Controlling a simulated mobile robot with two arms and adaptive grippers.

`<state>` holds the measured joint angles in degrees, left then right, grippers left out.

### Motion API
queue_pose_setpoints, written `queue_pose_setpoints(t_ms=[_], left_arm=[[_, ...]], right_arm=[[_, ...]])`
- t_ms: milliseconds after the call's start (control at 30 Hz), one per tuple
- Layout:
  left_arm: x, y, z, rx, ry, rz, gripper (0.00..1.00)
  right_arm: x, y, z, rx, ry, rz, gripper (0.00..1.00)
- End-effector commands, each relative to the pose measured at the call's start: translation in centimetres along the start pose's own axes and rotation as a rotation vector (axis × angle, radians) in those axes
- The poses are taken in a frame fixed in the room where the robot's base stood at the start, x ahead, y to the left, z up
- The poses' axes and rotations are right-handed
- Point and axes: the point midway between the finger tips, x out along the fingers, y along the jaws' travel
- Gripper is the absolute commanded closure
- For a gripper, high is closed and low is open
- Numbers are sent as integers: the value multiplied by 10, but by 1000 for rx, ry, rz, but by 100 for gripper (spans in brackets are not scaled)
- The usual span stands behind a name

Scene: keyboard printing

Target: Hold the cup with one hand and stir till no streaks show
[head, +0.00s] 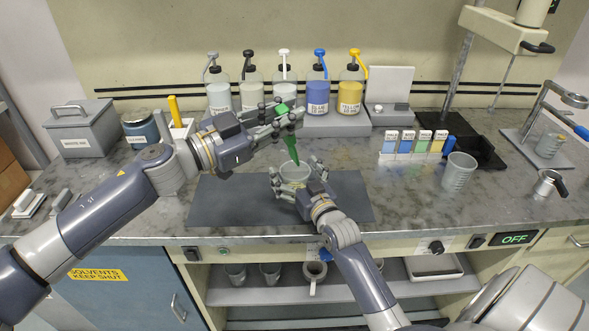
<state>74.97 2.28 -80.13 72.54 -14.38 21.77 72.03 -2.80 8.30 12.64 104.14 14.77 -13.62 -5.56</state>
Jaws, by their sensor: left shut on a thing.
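My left gripper (285,119) is shut on a green spatula (291,147). The spatula points down, with its lower end just above or at the mouth of a clear cup (294,171); I cannot tell whether the tip is inside. The cup stands on the dark grey mat (235,203). My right gripper (296,174) is at the cup from the front, with fingers on both sides of it. Whether those fingers touch the cup is unclear. The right hand hides the cup's lower part, and its contents cannot be made out.
Several pump bottles (318,96) stand on a raised grey shelf behind. To the right are colour cards (406,142), an empty-looking clear beaker (458,171) and a black stand base (478,150). A grey bin (80,128) and blue jar (140,129) stand left. The mat's left part is clear.

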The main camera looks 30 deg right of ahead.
Motion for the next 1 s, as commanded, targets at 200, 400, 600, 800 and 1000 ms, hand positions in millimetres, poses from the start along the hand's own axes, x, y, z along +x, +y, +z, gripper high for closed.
queue_pose_setpoints(t_ms=[200, 400, 600, 800, 1000], left_arm=[[0, 0, 0, 0, 0, 0, 100], [0, 0, 0, 0, 0, 0, 100], [0, 0, -1, 0, 0, 0, 100], [0, 0, -1, 0, 0, 0, 100], [0, 0, 0, 0, 0, 0, 100]], right_arm=[[0, 1, -3, -2, 5, 1, 10], [-6, 1, -3, -2, 6, 1, 10], [-35, 1, -2, -3, 4, 1, 10], [-72, 1, -1, -3, 2, 1, 10], [-102, 0, 0, -1, 1, 1, 10]])
